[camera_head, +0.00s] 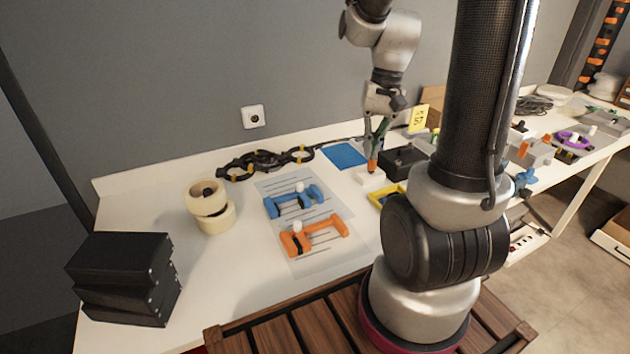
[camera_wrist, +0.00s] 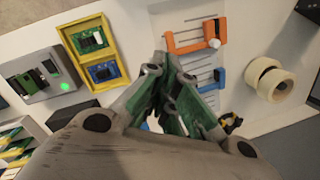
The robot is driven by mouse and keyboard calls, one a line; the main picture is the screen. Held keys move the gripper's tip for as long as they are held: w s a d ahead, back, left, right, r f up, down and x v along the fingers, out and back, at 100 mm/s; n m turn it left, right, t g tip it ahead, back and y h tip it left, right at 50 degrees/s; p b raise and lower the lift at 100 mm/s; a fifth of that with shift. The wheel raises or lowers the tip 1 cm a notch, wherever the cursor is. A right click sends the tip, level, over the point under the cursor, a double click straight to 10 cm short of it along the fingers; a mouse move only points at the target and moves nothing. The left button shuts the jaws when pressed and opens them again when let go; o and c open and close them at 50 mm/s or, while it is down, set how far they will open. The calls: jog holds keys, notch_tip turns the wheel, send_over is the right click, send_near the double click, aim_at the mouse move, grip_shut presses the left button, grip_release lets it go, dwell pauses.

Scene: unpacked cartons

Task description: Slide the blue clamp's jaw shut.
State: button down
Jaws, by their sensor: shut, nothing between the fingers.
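The blue clamp (camera_head: 278,206) lies on a pale lined sheet, with a white knob (camera_head: 299,187) on its far side. Its exact jaw gap is too small to read. Part of the blue clamp also shows in the wrist view (camera_wrist: 229,75), right of my fingers. My gripper (camera_head: 372,165) is shut and empty, pointing down over the table to the right of the clamp, well apart from it. My gripper's fingers fill the middle of the wrist view (camera_wrist: 165,62).
An orange clamp (camera_head: 325,229) lies just in front of the blue one. Tape rolls (camera_head: 213,219) and black boxes (camera_head: 120,260) stand left. A black chain (camera_head: 265,160) lies behind. A blue mat (camera_head: 344,155) and black box (camera_head: 405,160) are near my gripper.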

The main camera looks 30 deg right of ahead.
aim_at(313, 190)
jog(key=w+d+f+m+t+y, duration=0.1)
jog(key=w+f+m+t+y, duration=0.1)
jog(key=w+f+m, duration=1.1)
jog(key=w+a+f, duration=0.1)
jog(key=f, duration=0.1)
jog(key=w+a+f+m, duration=0.1)
jog(key=f, duration=0.1)
jog(key=w+a+f+m, duration=0.1)
jog(key=f, duration=0.1)
jog(key=a, duration=0.1)
jog(key=w+a, duration=0.1)
jog(key=a, duration=0.1)
jog(key=shift+a+f, duration=0.1)
jog(key=shift+f, duration=0.05)
jog(key=shift+w+a, duration=0.1)
jog(key=shift+a, duration=0.3)
jog(key=shift+a, duration=0.45)
jog(key=a, duration=0.6)
jog(key=shift+a, duration=0.35)
